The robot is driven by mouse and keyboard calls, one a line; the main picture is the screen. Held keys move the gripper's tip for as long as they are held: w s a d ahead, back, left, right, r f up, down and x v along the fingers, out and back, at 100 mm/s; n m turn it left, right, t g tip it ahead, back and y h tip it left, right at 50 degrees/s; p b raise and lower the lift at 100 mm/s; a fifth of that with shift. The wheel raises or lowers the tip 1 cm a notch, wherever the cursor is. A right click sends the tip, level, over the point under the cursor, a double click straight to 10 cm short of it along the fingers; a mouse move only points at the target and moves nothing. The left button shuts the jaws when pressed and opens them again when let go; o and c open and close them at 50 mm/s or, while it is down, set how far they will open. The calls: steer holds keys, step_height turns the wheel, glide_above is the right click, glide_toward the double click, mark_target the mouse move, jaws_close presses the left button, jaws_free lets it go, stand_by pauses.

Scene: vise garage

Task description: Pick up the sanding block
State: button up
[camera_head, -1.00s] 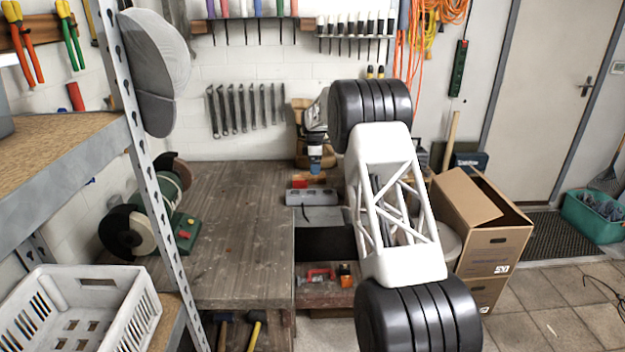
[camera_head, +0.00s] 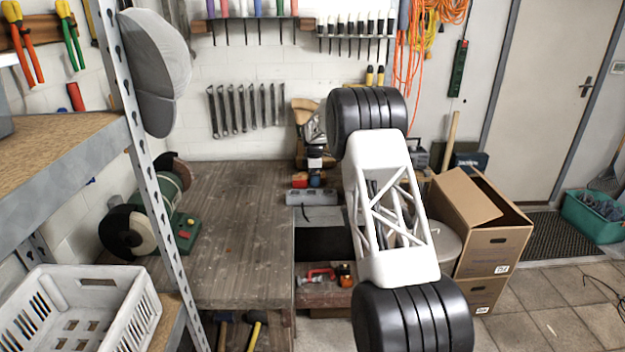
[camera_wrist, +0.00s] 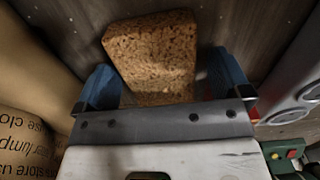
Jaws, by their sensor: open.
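The sanding block, a brown, cork-like block (camera_wrist: 155,50), lies on the dark wooden bench in the wrist view. My gripper (camera_wrist: 165,88) is open, with blue fingers on either side of the block's near part. Gaps show between block and fingers, and the block's near end is hidden behind the gripper body. In the head view my gripper (camera_head: 315,180) points down over the back right of the bench. I cannot make out the block there.
A grey socket strip (camera_head: 311,197) lies just in front of my gripper; it shows at right in the wrist view (camera_wrist: 298,98). A tan printed bag (camera_wrist: 30,110) stands close on the left. A green bench grinder (camera_head: 165,195) stands left. The middle of the bench (camera_head: 240,235) is clear.

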stand_by(0.4)
steer(key=c, duration=1)
steer(key=shift+r, duration=0.1)
steer(key=shift+r, duration=4.9)
steer(key=o, duration=0.4)
steer(key=c, duration=0.3)
steer(key=shift+c, duration=0.2)
steer(key=shift+r, duration=0.15)
